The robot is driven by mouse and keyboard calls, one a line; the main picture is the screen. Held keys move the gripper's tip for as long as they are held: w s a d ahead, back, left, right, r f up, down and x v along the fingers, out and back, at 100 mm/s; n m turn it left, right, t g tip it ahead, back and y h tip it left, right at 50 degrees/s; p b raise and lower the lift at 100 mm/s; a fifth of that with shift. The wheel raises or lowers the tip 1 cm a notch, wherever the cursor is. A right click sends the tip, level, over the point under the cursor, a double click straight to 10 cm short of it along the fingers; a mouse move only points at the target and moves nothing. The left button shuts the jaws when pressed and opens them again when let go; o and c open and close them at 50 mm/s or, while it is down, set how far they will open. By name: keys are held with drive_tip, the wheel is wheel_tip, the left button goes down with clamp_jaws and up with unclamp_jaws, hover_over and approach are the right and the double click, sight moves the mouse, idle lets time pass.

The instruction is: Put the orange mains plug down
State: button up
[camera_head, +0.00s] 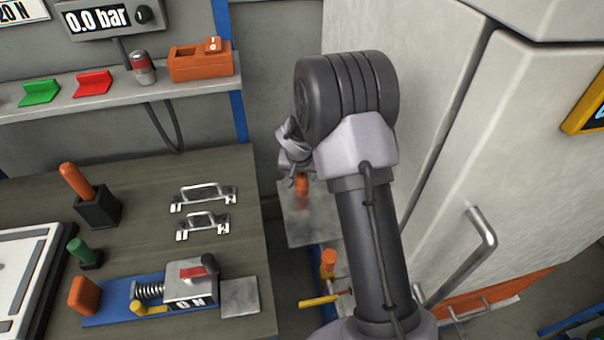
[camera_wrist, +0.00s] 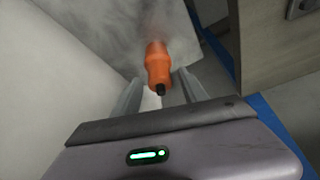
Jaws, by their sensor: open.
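The orange mains plug (camera_wrist: 158,64) is in the wrist view, just in front of and between my gripper's (camera_wrist: 160,78) two fingers. Its dark end points toward the camera. The fingers are apart, with a gap visible on each side of the plug. In the head view the plug (camera_head: 302,185) shows as a small orange body over a grey metal plate (camera_head: 312,228), just below my gripper (camera_head: 299,176). The plate also shows in the wrist view (camera_wrist: 108,28). Whether the plug's far end touches the plate I cannot tell.
A tall pale cabinet (camera_head: 515,150) with a bar handle (camera_head: 480,240) stands close on the right. The wooden bench (camera_head: 140,190) on the left bears metal handles (camera_head: 203,197) and a spring fixture (camera_head: 190,285). Another orange-topped part (camera_head: 328,260) stands below the plate.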

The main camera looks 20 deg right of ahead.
drive_tip(key=s+a+r+p, duration=0.1)
drive_tip(key=s+a+r, duration=0.1)
drive_tip(key=s+r, duration=0.45)
drive_tip(key=s+a+r+y+p, duration=0.1)
drive_tip(key=s+a+r, duration=0.2)
drive_tip(key=r, duration=0.7)
drive_tip(key=s+a+r+p, duration=0.1)
drive_tip(key=s+a+r, duration=0.1)
drive_tip(key=s+r, duration=0.45)
drive_tip(key=s+a+r+y, duration=0.1)
drive_tip(key=s+a+r, duration=0.1)
drive_tip(key=s, duration=0.3)
drive_tip(key=s+a+r+n+t+y, duration=0.1)
drive_tip(key=s+a+r, duration=0.1)
drive_tip(key=s+a, duration=0.2)
drive_tip(key=s+a+r+t+y, duration=0.1)
drive_tip(key=s+a+r, duration=0.1)
drive_tip(key=s, duration=0.6)
drive_tip(key=shift+a, duration=0.4)
drive_tip(key=shift+w+f, duration=0.1)
drive_tip(key=shift+f+b, duration=0.3)
drive_tip(key=shift+b, duration=0.15)
